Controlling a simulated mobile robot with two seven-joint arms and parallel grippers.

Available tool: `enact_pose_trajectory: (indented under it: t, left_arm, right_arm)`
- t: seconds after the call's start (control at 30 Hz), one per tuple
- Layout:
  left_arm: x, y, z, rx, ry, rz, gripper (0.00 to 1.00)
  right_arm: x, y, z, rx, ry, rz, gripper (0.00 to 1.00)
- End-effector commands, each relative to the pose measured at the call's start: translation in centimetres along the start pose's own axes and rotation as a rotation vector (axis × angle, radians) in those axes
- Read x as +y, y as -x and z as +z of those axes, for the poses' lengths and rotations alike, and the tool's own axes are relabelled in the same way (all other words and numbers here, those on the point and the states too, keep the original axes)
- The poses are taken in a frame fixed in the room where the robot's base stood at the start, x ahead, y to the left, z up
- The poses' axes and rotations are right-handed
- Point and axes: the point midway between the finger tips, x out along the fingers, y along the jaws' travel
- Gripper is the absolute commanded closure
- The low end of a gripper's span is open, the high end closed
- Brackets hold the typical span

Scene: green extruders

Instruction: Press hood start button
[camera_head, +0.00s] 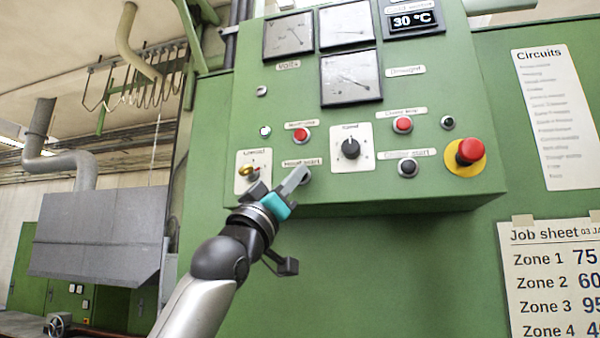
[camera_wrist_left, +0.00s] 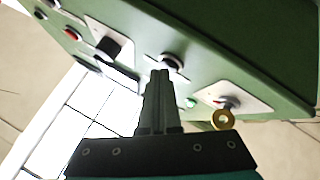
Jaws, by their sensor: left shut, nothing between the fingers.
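The green control panel (camera_head: 330,120) carries a "Hood start" label (camera_head: 302,163) at its lower left. The hood start button (camera_head: 306,179) is mostly covered by my left gripper in the head view. In the left wrist view a dark round button with a pale rim (camera_wrist_left: 172,61) shows just past the fingertips. My left gripper (camera_head: 300,173) is shut and empty, its fingers pointing up at the button. Its fingertips (camera_wrist_left: 160,74) overlap the lower edge of the button in the wrist view. I cannot tell whether they touch it. My right gripper is not in view.
Left of the button is a key switch (camera_head: 246,170). Right of it are a black rotary knob (camera_head: 351,149), a dark button (camera_head: 408,168) and a red emergency stop (camera_head: 469,151). A red button (camera_head: 301,134) sits above. The space below the panel is open.

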Motion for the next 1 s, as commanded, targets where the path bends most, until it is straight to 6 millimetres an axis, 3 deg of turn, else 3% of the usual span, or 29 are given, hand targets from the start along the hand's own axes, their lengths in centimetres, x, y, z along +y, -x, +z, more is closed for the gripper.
enact_pose_trajectory:
  t: [0.43, 1.0]
  left_arm:
    - [-0.1, -0.1, 0.2, -0.002, 0.0, -0.002, 1.0]
    - [0.7, 1.0, -0.7, -0.001, 0.0, -0.001, 1.0]
  right_arm:
    - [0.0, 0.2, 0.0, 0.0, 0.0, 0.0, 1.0]
    - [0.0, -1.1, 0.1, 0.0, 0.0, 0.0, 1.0]
